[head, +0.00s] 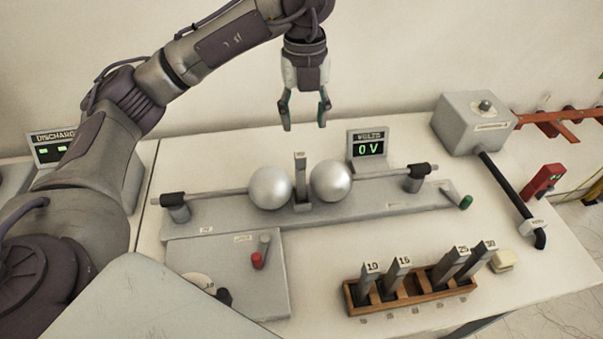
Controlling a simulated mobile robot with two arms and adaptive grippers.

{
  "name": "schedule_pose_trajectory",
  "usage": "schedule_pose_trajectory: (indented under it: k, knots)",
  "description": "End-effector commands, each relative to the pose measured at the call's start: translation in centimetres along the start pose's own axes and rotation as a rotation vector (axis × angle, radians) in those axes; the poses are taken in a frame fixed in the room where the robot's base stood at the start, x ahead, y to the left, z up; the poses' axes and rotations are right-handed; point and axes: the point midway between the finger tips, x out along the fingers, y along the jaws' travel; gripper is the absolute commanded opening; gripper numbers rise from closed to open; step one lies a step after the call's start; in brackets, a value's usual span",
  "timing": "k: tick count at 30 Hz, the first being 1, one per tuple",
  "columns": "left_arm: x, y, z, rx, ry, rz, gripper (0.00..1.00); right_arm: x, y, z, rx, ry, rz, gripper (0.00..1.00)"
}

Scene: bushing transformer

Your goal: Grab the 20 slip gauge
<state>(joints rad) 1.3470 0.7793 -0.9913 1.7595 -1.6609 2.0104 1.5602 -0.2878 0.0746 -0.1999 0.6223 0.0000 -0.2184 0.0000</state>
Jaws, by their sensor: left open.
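A grey upright slip gauge (301,190) stands between the two metal spheres, the left sphere (270,188) and the right sphere (331,181). Its pale top label is too small to read. The wooden rack (412,300) at the front right holds gauges labelled 10 (367,286), 15 (395,274), 25 (450,268) and 30 (475,262). The slot between 15 and 25 is empty. My left gripper (305,125) is open and empty, pointing down above and behind the spheres. My right gripper is not in view.
A display reading 0 V (369,150) stands behind the right sphere. A grey box (474,122) with a black cable is at the back right. A control panel (230,265) with a red knob is at the front left. A cream block (503,261) lies beside the rack.

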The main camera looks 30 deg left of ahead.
Motion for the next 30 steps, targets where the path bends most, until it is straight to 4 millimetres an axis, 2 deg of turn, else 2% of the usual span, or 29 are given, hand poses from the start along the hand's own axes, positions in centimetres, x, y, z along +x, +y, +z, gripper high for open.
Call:
schedule_pose_trajectory:
  k: [3,7,12,17,20,24,30]
  knots:
    - [2.4,0.0,-0.2,0.001,0.009,0.004,0.54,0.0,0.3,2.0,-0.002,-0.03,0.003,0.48]
    - [4.8,0.1,-0.1,0.001,0.007,0.004,0.54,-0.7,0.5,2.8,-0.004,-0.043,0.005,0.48]
    - [7.1,0.1,0.0,-0.002,0.003,0.002,0.54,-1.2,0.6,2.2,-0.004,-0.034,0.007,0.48]
    - [8.1,0.2,0.1,0.0,0.003,0.002,0.54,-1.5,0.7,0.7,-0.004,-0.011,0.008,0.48]
    - [9.0,0.4,0.3,-0.001,0.005,0.004,0.54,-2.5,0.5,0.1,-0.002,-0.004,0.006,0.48]
    - [11.2,0.7,0.8,-0.001,0.005,0.004,0.54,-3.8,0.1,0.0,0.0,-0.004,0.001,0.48]
    - [13.0,0.6,0.8,0.001,0.002,0.0,0.54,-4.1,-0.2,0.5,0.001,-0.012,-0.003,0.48]
